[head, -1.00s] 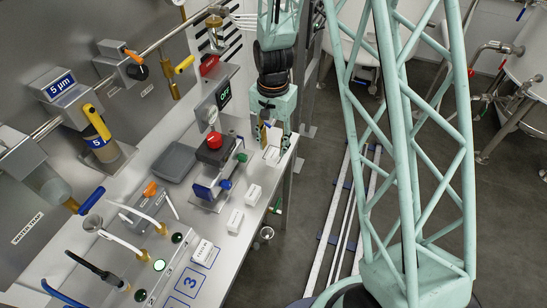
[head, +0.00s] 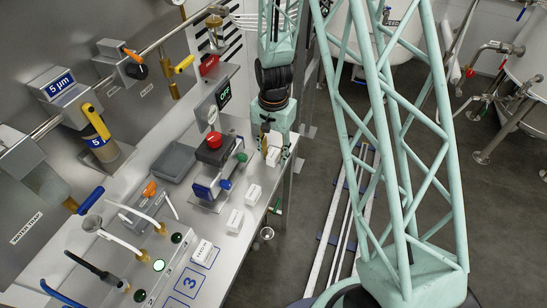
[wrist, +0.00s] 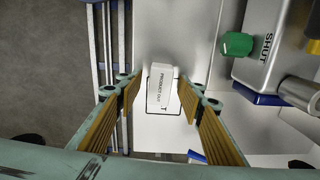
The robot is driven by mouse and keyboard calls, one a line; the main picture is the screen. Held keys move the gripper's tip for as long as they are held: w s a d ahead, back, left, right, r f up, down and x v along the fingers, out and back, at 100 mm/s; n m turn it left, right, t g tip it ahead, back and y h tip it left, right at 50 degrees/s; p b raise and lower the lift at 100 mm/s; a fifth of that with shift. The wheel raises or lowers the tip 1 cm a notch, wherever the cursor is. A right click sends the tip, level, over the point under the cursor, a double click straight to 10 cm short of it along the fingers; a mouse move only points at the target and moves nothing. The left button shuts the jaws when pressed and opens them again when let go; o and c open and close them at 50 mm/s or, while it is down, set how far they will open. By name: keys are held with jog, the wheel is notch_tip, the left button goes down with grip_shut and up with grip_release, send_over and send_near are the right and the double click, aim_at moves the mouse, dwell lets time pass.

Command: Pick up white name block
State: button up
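A white name block (wrist: 162,88) marked "PRODUCT OUT" stands on a black-outlined square on the bench in the wrist view. My gripper (wrist: 160,96) is open, with one ribbed finger on each side of the block. The block's far end shows between the fingertips; whether they touch it I cannot tell. In the head view the block (head: 273,157) is at the bench's right edge, under my gripper (head: 275,147). Other white name blocks stand in a row nearer the camera: one (head: 253,194), another (head: 235,221), and one with lettering (head: 202,252).
A shut-off unit with a green knob (wrist: 237,44) and blue base stands right of my gripper in the wrist view. A red-button box (head: 213,149) and a grey box (head: 174,161) stand left in the head view. The bench edge drops to the floor.

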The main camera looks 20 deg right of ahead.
aim_at(273, 153)
dwell(0.4)
jog(key=c, duration=1)
jog(key=shift+o, duration=0.2)
jog(key=shift+r, duration=0.15)
jog(key=shift+r, duration=1.45)
jog(key=shift+s+d+r, duration=0.1)
jog(key=shift+s+r, duration=0.05)
jog(key=shift+r, duration=0.1)
jog(key=s+d+r, duration=0.1)
jog(key=s+d, duration=0.7)
jog(key=s, duration=0.5)
jog(key=shift+d+r, duration=0.15)
jog(key=shift+d, duration=0.15)
